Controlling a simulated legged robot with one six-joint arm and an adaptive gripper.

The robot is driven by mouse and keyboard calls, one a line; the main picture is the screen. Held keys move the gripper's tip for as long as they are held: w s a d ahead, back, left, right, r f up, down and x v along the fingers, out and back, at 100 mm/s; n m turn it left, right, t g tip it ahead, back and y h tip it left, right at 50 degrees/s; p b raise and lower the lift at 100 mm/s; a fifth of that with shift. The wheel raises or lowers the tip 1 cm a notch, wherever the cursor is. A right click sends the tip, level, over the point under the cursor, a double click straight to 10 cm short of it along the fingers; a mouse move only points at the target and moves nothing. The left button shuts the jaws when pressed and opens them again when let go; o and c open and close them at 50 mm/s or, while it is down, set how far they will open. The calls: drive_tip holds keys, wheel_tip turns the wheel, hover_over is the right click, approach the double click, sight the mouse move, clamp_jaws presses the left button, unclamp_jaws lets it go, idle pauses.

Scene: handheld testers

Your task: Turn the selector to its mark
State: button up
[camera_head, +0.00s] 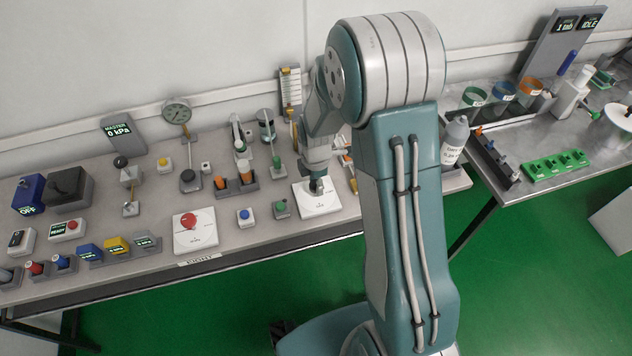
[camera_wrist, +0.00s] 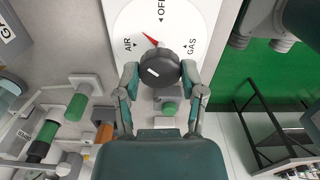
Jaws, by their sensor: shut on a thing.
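The selector is a round dark knob (camera_wrist: 160,68) on a white plate (camera_wrist: 205,18) lettered OFF, AIR and GAS, each with a small black arrow. A short white bar shows on the knob's top. A red pointed marker (camera_wrist: 150,39) shows at the knob's edge between AIR and OFF, nearer AIR. My gripper (camera_wrist: 160,74) has one finger on each side of the knob and is shut on it. In the head view my gripper (camera_head: 318,184) is down over the white plate (camera_head: 323,207); the knob is mostly hidden there.
A white plate with a red knob (camera_head: 190,221) lies to the left. A blue button (camera_head: 245,216) and a green button (camera_head: 281,208) stand between the plates. Orange pieces in a grey holder (camera_head: 235,185) stand behind. The bench's front edge is close to the selector plate.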

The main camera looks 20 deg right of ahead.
sight(315, 183)
drive_tip(key=n, duration=0.4)
drive_tip(key=shift+n, duration=1.9)
drive_tip(key=o, duration=1.1)
drive_tip(key=shift+o, duration=0.2)
wheel_tip(315, 183, up, 12)
